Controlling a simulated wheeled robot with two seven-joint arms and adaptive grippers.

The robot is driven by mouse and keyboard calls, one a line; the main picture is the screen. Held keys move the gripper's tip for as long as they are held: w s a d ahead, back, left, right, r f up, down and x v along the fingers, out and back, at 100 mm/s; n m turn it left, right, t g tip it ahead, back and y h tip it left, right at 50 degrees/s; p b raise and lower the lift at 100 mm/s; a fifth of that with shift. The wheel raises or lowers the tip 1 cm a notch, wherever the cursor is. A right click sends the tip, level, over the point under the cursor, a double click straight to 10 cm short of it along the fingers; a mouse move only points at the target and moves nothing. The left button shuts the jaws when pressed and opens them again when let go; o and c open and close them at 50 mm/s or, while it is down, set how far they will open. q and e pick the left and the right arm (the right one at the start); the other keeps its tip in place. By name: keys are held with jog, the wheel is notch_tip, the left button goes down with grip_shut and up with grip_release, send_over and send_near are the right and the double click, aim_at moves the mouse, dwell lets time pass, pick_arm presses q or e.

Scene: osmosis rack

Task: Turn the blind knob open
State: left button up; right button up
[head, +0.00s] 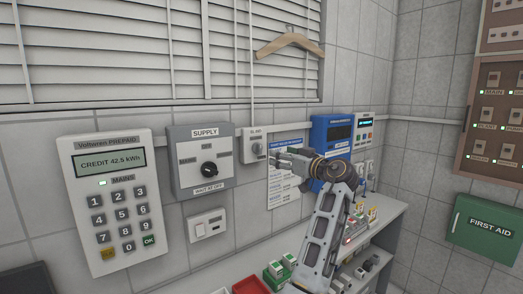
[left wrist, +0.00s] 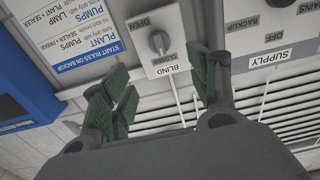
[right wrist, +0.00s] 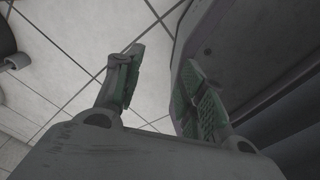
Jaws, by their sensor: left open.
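The blind knob (head: 256,148) is on a small pale box on the tiled wall, just right of the supply panel. In the left wrist view the knob (left wrist: 160,42) shows upside down, with OPEN and CLOSED marks and a BLIND label beside it. I cannot tell its exact setting. My left gripper (head: 281,158) is beside the knob, on its right in the head view. Its fingers (left wrist: 163,85) are spread and empty, and the knob shows beyond the gap between them, apart from both. My right gripper (right wrist: 163,90) is open and empty over a tiled surface, away from the knob.
The supply panel (head: 201,161) with a black dial and a prepaid keypad meter (head: 115,195) are left of the knob. A rules sheet (head: 285,188) and a blue panel (head: 322,133) are right of it. Window blinds (head: 150,50) and a hanger (head: 290,43) are above.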

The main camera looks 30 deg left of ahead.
aim_at(261, 149)
pick_arm(q)
jog(key=p+x, duration=0.2)
jog(key=x, duration=0.9)
jog(key=shift+a+r+p, duration=0.1)
jog(key=shift+a+p, duration=0.05)
jog(key=shift+p, duration=0.15)
jog(key=shift+w+a, duration=0.2)
jog(key=shift+a, duration=0.15)
jog(key=shift+w+a, duration=0.2)
jog(key=shift+a, duration=0.15)
jog(key=shift+c, duration=0.4)
jog(key=c, duration=0.9)
pick_arm(e)
jog(key=a+r, duration=0.1)
jog(key=s+a+r, duration=0.1)
jog(key=a, duration=0.1)
jog(key=shift+r, duration=0.4)
